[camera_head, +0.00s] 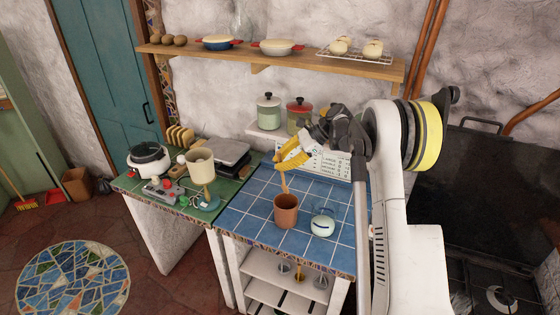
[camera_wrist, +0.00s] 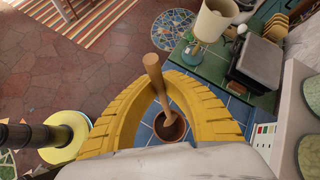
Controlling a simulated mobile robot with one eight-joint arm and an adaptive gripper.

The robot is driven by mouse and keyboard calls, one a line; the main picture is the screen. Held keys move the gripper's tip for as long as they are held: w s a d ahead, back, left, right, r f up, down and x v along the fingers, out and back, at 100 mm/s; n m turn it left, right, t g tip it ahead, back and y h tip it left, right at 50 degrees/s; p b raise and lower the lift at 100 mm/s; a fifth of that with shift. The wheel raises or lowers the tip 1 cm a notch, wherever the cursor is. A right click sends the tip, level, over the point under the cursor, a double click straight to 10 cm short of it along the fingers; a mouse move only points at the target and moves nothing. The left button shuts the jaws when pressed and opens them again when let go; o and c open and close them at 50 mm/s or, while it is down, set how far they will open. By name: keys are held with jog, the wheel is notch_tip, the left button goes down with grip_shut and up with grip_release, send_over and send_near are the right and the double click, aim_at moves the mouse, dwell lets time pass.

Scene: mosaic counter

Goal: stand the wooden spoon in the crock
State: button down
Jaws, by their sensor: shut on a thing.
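The wooden spoon (camera_head: 284,183) is upright with a slight tilt, held between the yellow fingers of my gripper (camera_head: 283,167). In the wrist view the spoon (camera_wrist: 155,80) passes between the fingertips of my gripper (camera_wrist: 160,78), its near end sticking up past them. The terracotta crock (camera_head: 286,213) stands upright on the blue tiles below. The spoon's lower end lines up with the mouth of the crock (camera_wrist: 170,138) in both views. I cannot tell how far it reaches inside, or whether it touches the crock.
A small pale round pot (camera_head: 322,224) stands just right of the crock on the blue tiled counter (camera_head: 250,213). A lamp (camera_head: 201,170), a game controller-like red and grey item and a scale stand on the green counter to the left. Two canisters stand on a ledge behind.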

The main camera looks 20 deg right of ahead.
notch_tip(320, 180, down, 13)
jog(key=w+b, duration=0.1)
jog(key=b, duration=0.7)
jog(key=shift+d+b, duration=0.4)
jog(key=shift+d, duration=0.05)
jog(key=c, duration=0.6)
grip_release()
jog(key=shift+c, duration=0.2)
jog(key=shift+r+p, duration=2.1)
jog(key=shift+r, duration=2.9)
jog(key=shift+a, duration=0.1)
